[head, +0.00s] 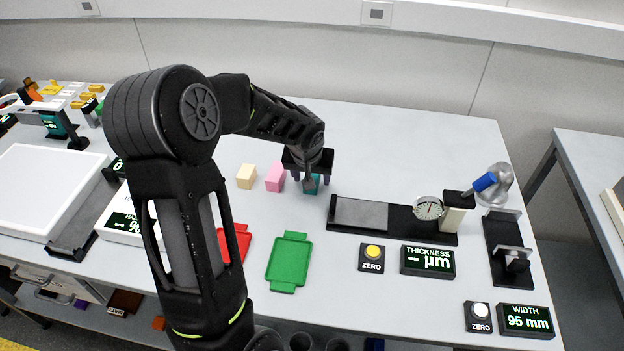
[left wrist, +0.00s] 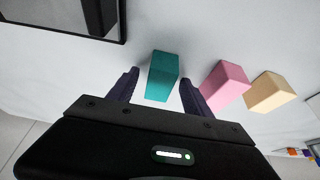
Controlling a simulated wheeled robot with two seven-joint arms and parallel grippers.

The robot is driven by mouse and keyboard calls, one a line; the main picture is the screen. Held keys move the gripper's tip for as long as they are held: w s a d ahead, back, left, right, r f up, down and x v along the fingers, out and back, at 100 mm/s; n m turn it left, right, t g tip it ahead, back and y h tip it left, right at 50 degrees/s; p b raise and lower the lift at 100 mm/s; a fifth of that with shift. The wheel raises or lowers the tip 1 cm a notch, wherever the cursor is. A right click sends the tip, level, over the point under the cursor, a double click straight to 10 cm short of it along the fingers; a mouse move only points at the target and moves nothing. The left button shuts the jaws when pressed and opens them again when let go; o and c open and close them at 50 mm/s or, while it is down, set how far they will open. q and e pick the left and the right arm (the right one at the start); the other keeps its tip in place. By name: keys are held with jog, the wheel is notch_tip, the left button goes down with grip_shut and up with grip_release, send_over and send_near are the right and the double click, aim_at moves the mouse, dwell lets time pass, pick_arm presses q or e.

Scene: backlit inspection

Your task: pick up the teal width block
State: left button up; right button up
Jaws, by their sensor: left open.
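The teal width block (left wrist: 162,76) stands on the table between the two open fingers of my left gripper (left wrist: 158,88) in the left wrist view. A gap shows on each side, and the fingers do not appear to touch it. In the head view the teal block (head: 312,186) is partly hidden by my left gripper (head: 308,172), which is over it. A pink block (head: 275,177) and a cream block (head: 246,176) stand in a row to its left. My right gripper is not in view.
The thickness gauge base (head: 345,213) lies just right of the teal block. A green tray (head: 288,262) and a red tray (head: 236,245) lie nearer the front edge. A width display (head: 525,321) is at the front right. The table behind the blocks is clear.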

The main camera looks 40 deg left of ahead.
pick_arm(q)
grip_shut()
dwell(0.7)
